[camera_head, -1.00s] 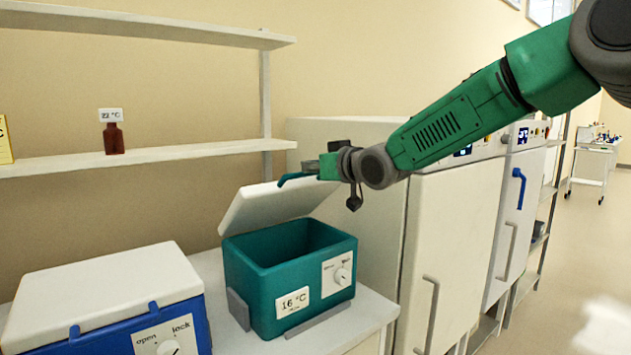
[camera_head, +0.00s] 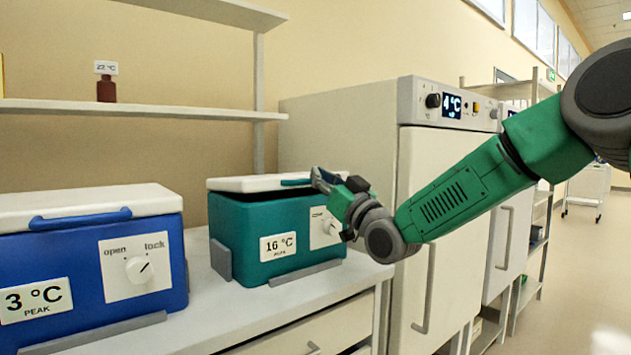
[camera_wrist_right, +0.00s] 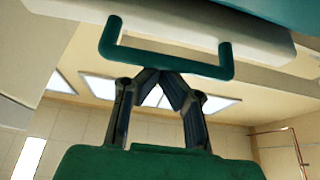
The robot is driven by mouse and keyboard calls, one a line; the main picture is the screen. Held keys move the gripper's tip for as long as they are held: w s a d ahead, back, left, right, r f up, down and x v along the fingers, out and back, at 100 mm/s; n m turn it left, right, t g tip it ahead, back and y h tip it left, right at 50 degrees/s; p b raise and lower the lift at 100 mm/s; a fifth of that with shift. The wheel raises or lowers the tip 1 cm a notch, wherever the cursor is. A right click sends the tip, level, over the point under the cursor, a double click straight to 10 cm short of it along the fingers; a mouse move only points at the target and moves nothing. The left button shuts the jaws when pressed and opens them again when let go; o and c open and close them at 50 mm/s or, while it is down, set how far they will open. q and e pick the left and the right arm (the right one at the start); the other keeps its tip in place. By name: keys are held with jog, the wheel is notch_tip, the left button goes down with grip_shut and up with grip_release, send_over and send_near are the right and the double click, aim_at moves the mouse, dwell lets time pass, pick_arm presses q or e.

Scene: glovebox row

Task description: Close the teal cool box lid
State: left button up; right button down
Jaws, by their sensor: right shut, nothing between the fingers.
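The teal cool box (camera_head: 235,225) stands on the white bench with a 16 °C label on its front. Its white lid (camera_head: 245,183) lies low and almost flat over the box, with a thin dark gap under its front edge. The lid's teal handle (camera_head: 294,182) is at the front edge. My right gripper (camera_head: 318,178) is shut and empty at the handle's right end. In the right wrist view the closed fingertips (camera_wrist_right: 160,76) are close to the handle bar (camera_wrist_right: 165,58); contact is unclear. The gripper partly hides the box's dial (camera_head: 330,226). My left gripper is out of view.
A blue cool box (camera_head: 75,260) with a white lid stands on the bench at left. A tall white cabinet (camera_head: 455,155) with a 4 °C display is right of the teal box. A shelf with a brown bottle (camera_head: 106,89) hangs above.

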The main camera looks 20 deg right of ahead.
jog(key=f, duration=0.1)
jog(key=f+b, duration=0.2)
jog(key=shift+s+d+f, duration=0.2)
jog(key=shift+s+d, duration=0.1)
dwell(0.3)
